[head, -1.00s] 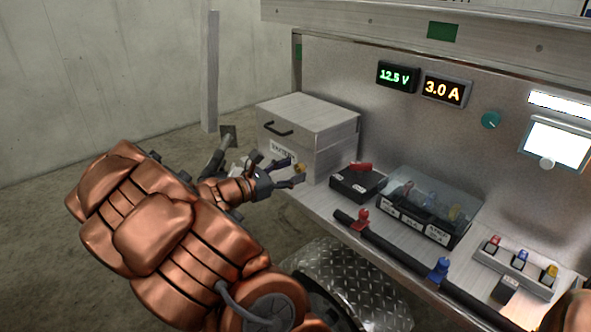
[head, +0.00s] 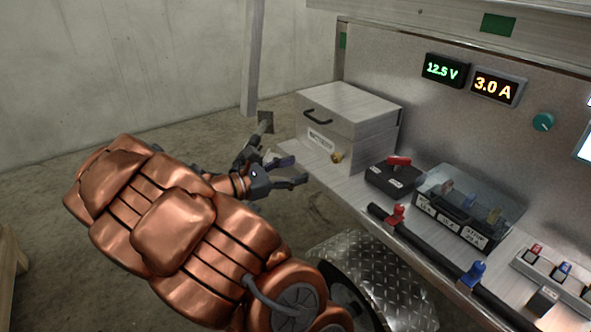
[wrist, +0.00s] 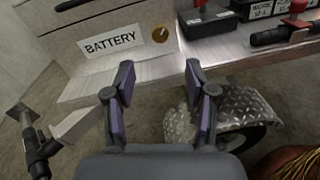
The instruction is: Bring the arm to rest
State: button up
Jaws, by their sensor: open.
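My gripper (head: 296,171) is open and empty, just off the front edge of the metal shelf, left of the battery box (head: 333,150) in the head view. The wrist view shows my gripper (wrist: 160,78) with its two fingers apart and nothing between them. The battery box, a grey metal case with a black handle, a BATTERY label and a brass knob (wrist: 160,34), stands beyond the fingers. My copper-coloured arm stretches across the lower left of the head view.
On the shelf (head: 343,186) stand a black box with a red switch (head: 396,174), a clear-covered fuse box (head: 465,205), and a black bar with red and blue clamps (head: 472,275). A tread-plate fender (head: 372,270) lies below. The left floor is mostly clear.

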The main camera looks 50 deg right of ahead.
dwell(0.4)
jog(key=s+a+r+m+y+p, duration=0.7)
jog(key=s+a+r+p, duration=0.25)
jog(key=s+p, duration=0.3)
jog(key=s+a+r+m+t+y+p, duration=0.2)
jog(key=a+r+p, duration=0.5)
jog(key=a, duration=0.4)
jog(key=s+a+r+m+t+y+p, duration=0.2)
jog(key=s+a+r+y+p, duration=0.2)
jog(key=a+p, duration=0.6)
notch_tip(320, 180, up, 3)
jog(key=y, duration=0.3)
jog(key=shift+a+m+y, duration=0.3)
jog(key=shift+a+m, duration=0.05)
jog(key=shift+m, duration=0.05)
jog(key=shift+f, duration=0.15)
jog(key=shift+c, duration=0.2)
jog(key=shift+c, duration=1.2)
jog(key=shift+d, duration=0.15)
